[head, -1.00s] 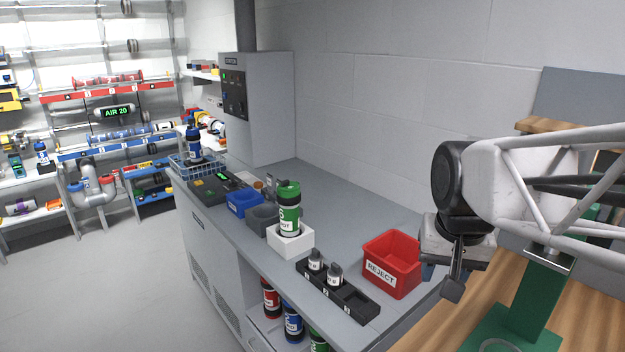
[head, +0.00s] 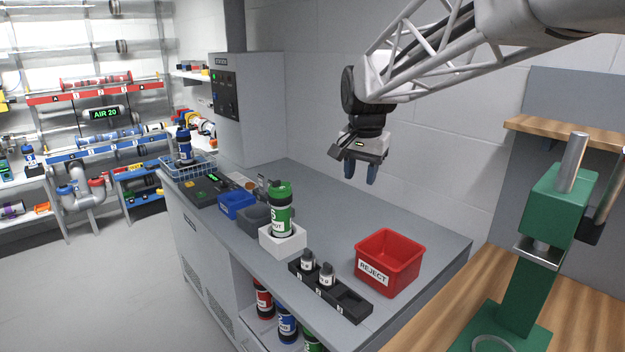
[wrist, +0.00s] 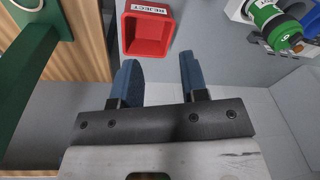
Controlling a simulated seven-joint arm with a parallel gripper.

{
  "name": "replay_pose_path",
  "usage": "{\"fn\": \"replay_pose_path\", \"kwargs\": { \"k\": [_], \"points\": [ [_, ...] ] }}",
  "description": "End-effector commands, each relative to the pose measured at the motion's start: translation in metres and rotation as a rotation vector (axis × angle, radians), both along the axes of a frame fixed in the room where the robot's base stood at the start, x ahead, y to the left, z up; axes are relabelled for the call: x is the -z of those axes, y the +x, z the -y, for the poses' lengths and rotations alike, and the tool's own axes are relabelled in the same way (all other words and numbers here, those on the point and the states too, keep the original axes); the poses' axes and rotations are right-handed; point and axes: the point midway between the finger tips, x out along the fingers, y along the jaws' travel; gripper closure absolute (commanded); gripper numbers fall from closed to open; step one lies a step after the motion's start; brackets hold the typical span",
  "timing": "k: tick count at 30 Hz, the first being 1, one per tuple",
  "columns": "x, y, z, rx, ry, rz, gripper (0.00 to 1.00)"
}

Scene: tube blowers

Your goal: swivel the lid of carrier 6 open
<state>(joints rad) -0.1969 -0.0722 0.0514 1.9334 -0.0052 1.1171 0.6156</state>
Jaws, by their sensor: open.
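Carrier 6 (head: 281,210) is a green and black canister with a white label, standing upright in a white block (head: 284,240) on the grey counter. Its green top with a dark band is its upper end, and its lid looks closed. In the wrist view the carrier (wrist: 272,22) shows at the upper right, with a 6 on it. My gripper (head: 360,173) is open and empty, pointing down in the air to the right of the carrier and higher than it. Its two blue fingers (wrist: 159,62) show apart in the wrist view.
A red REJECT bin (head: 390,262) stands on the counter right of the carrier. A black rack (head: 330,291) with two small bottles lies in front. Blue (head: 237,205) and grey (head: 256,217) bins stand to the left. A green press (head: 530,255) is on the wooden bench at right.

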Motion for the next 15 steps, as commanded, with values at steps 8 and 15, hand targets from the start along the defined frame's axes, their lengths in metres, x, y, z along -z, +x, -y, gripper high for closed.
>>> {"fn": "replay_pose_path", "kwargs": {
  "k": [8, 15],
  "points": [
    [0.001, 0.063, -0.042, 0.071, 0.007, -0.026, 0.60],
    [0.007, 0.114, -0.082, 0.137, 0.010, -0.047, 0.60]
  ]
}}
